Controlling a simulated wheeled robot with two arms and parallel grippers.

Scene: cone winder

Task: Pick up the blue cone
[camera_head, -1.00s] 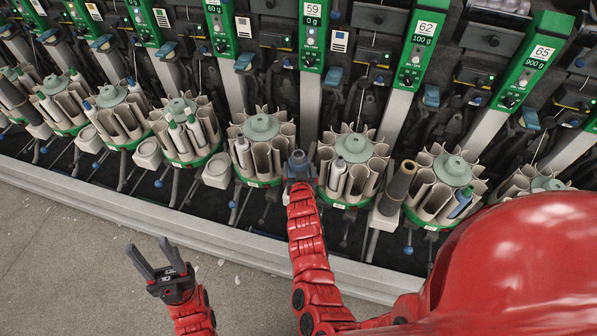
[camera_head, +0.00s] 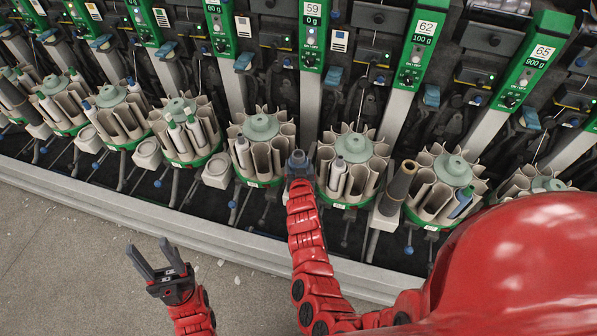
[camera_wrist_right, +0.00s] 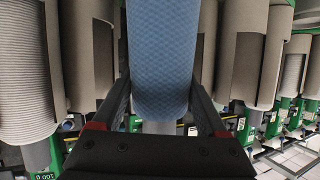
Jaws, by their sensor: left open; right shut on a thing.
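The blue cone (camera_wrist_right: 160,60) has a patterned blue surface and fills the upper middle of the right wrist view. My right gripper (camera_wrist_right: 161,98) is shut on it, with one finger along each side. Its upper end runs out of the picture. In the head view the right arm reaches up to the row of machines, and its dark wrist (camera_head: 298,165) sits between two cone carousels. I cannot make out the held cone there. My left gripper (camera_head: 150,252) is open and empty over the floor at the lower left.
Carousels with pale tube pockets (camera_head: 262,128) stand in a row, some holding cones. One at the right holds a blue-and-white cone (camera_head: 461,203). A brown cone (camera_head: 400,185) stands beside it. A grey rail (camera_head: 180,222) runs along the front.

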